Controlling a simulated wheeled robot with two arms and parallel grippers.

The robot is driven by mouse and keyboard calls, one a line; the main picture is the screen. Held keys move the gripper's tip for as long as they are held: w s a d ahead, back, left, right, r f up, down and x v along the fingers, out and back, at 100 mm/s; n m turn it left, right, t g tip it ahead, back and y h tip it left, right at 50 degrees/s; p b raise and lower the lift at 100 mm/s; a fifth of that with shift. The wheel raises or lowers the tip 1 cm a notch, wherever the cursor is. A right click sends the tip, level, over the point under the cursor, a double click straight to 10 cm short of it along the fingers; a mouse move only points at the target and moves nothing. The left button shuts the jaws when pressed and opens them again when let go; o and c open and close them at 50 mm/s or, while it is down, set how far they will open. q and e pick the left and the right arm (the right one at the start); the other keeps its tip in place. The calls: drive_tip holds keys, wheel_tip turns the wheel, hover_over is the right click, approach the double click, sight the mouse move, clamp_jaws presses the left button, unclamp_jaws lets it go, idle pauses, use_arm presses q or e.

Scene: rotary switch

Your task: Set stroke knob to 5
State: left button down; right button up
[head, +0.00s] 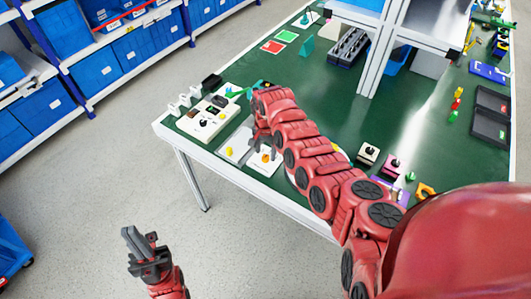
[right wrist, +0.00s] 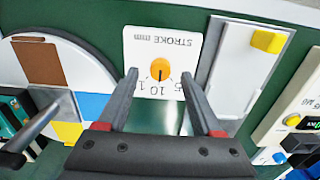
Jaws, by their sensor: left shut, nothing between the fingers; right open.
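The stroke knob (right wrist: 160,68) is a round orange dial on a white plate (right wrist: 140,45) marked STROKE mm, upside down in the right wrist view. A dark mark on it points down the picture, toward a number that reads like 10; other numbers are partly hidden by my fingers. In the head view the orange knob (head: 266,157) is just below my right gripper (head: 263,143). My right gripper (right wrist: 160,85) is open, its fingertips on either side of the knob's plate, with nothing held. My left gripper (head: 146,250) is shut and empty, off the table over the floor.
A white panel with a yellow block (right wrist: 268,40) stands beside the knob plate. A round multicoloured disc (right wrist: 50,70) lies on the other side. A cream control box (head: 206,120) is left on the green table (head: 420,150). Shelves with blue bins (head: 135,50) stand behind.

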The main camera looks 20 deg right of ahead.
sight(266, 157)
drive_tip(key=shift+d+f, duration=0.1)
drive_tip(key=shift+f, duration=0.95)
drive_tip(key=shift+w, duration=0.1)
clamp_jaws()
